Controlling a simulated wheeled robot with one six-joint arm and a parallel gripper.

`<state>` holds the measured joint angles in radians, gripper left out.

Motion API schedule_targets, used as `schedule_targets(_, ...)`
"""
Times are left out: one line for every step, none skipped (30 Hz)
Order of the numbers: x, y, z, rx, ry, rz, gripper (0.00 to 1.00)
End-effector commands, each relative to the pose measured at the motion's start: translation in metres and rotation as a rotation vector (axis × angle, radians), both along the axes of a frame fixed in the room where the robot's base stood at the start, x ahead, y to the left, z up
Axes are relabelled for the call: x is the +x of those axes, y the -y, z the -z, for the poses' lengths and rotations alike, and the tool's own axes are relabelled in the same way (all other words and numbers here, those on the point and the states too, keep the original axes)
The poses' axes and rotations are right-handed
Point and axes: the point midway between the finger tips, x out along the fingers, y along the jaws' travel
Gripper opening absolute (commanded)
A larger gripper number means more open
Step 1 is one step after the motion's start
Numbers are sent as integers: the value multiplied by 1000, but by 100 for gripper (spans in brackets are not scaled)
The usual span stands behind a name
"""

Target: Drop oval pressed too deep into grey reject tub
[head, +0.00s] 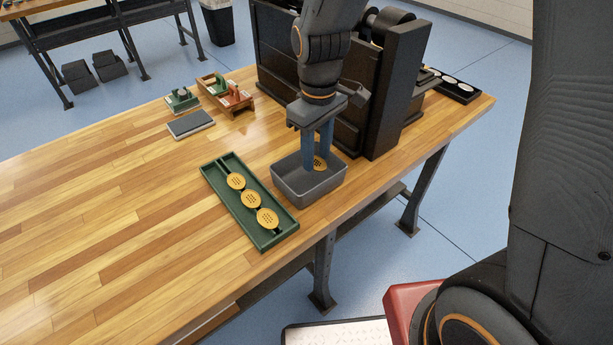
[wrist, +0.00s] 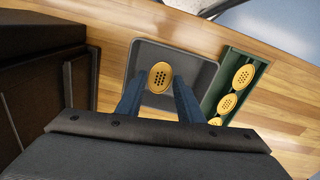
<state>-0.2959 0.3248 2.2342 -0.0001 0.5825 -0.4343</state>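My gripper (head: 318,163) points down over the grey tub (head: 290,190) with its blue fingers inside the rim outline. It is shut on a yellow oval with small dark holes (wrist: 160,76), held between the fingertips. In the head view the oval (head: 320,162) is partly hidden by a finger. In the wrist view the tub (wrist: 205,72) lies beneath the oval, and its visible floor is bare. How deep the oval is pressed is too small to tell.
A green tray (head: 222,196) with several yellow ovals stands left of the tub. A dark press (head: 390,95) stands close behind and right. A grey flat block (head: 190,124) and wooden tray (head: 225,101) lie farther back. The table's left is clear.

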Motion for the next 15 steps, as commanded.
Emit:
schedule_targets(0,0,0,0,0,0,43)
schedule_targets(0,0,0,0,0,0,48)
schedule_targets(0,0,0,0,0,0,52)
schedule_targets(0,0,0,0,0,0,52)
schedule_targets(0,0,0,0,0,0,52)
schedule_targets(0,0,0,0,0,0,52)
schedule_targets(0,0,0,0,0,0,52)
schedule_targets(0,0,0,0,0,0,52)
schedule_targets(0,0,0,0,0,0,52)
schedule_targets(0,0,0,0,0,0,52)
schedule_targets(0,0,0,0,0,0,52)
schedule_targets(0,0,-2,1,1,0,52)
schedule_targets(1,0,-3,0,1,0,52)
schedule_targets(1,0,-5,1,2,0,52)
schedule_targets(1,0,-8,1,2,0,52)
